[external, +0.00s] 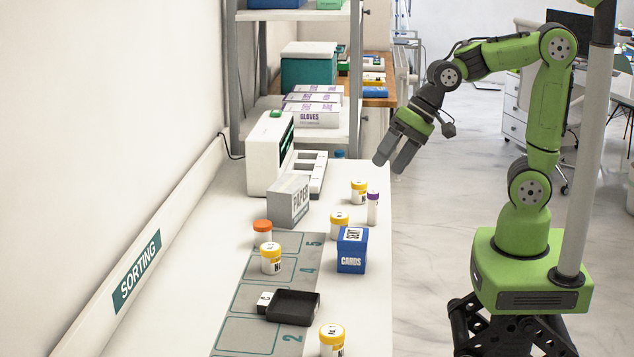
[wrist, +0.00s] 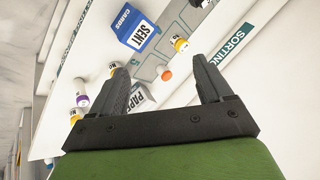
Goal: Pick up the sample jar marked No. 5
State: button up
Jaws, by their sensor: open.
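Several white sample jars with yellow lids stand on the white table: one at the far right end (external: 359,192), one left of the blue box (external: 339,222), one on the grey mat (external: 270,259) and one at the near edge (external: 332,341). Their numbers are too small to read, so I cannot tell which is No. 5. The wrist view shows yellow-lidded jars at its lower left (wrist: 75,115), by the left finger (wrist: 114,68) and near the mat (wrist: 180,45). My gripper (external: 392,166) is open and empty, above and beyond the table's right edge; its fingers also show in the wrist view (wrist: 158,68).
An orange-lidded jar (external: 262,232), a purple-capped tube (external: 373,208), a blue cards box (external: 352,250) and a grey paper box (external: 288,201) stand among the jars. A black tray (external: 291,306) lies on the numbered mat (external: 246,335). A white machine (external: 267,155) and shelves stand behind.

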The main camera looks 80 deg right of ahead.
jog(key=w+a+f+m+t+y+b, duration=0.1)
jog(key=w+f+m+y, duration=0.1)
jog(key=w+f+m, duration=0.4)
jog(key=w+a+f+m+y+b, duration=0.1)
jog(key=w+f+m+y, duration=0.2)
jog(key=w, duration=0.6)
jog(key=m+t+y+b, duration=0.2)
jog(key=m+b, duration=0.1)
jog(key=m, duration=0.8)
send_near(279, 250)
jog(key=w+f, duration=0.1)
jog(key=w+a+f, duration=0.1)
jog(key=w, duration=0.1)
jog(key=w+a+f, duration=0.1)
jog(key=shift+w+f, duration=0.3)
jog(key=shift+w, duration=0.1)
jog(key=shift+w+a+f+n, duration=0.3)
jog(key=shift+w+a+f, duration=0.65)
jog(key=shift+w+a, duration=0.1)
jog(key=shift+s+d+r+t, duration=0.1)
jog(key=shift+t, duration=0.2)
jog(key=shift+c, duration=0.2)
jog(key=shift+c, duration=1.2)
jog(key=c, duration=0.9)
